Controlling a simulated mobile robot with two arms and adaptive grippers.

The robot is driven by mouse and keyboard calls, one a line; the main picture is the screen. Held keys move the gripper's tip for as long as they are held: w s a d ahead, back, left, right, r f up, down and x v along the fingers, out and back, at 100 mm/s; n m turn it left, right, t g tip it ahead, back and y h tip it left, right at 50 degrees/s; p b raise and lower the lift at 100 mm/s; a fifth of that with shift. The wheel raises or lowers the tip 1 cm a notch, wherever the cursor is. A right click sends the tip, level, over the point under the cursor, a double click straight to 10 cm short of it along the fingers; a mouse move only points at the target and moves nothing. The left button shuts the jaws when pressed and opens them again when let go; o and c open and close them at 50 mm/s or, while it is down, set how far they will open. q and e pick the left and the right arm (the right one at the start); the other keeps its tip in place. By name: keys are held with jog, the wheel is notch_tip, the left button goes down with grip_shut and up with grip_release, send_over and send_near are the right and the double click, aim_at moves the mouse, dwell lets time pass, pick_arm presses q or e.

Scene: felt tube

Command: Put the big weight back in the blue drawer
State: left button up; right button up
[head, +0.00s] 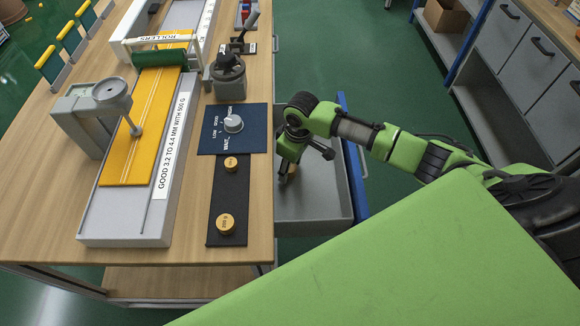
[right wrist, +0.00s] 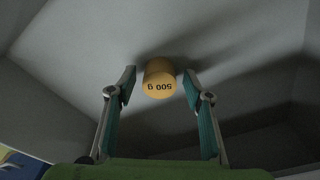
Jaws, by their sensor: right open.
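The big weight, a brass-coloured cylinder marked 500 g (right wrist: 159,79), is inside the open blue drawer in the right wrist view. It appears to rest on the drawer's grey floor, with its marked face toward the camera. In the head view a small part of it (head: 292,172) shows below my right gripper (head: 303,158). My right gripper is open and reaches down into the drawer, its fingertips on either side of the weight with gaps. The blue drawer (head: 352,160) is pulled out at the table's right side. My left gripper is not in view.
Two other brass-coloured weights, a smaller one (head: 230,164) and a larger one (head: 226,223), sit on a black strip (head: 228,195) on the table. A blue dial panel (head: 215,140) and a grey gauge track (head: 125,228) are nearby. Grey cabinets (head: 530,50) stand far right.

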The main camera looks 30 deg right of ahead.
aim_at(294, 169)
notch_tip(294, 169, up, 12)
jog(key=s, duration=0.1)
jog(key=shift+d+f+p, duration=0.2)
jog(key=shift+d+p, duration=0.1)
jog(key=shift+d, duration=0.1)
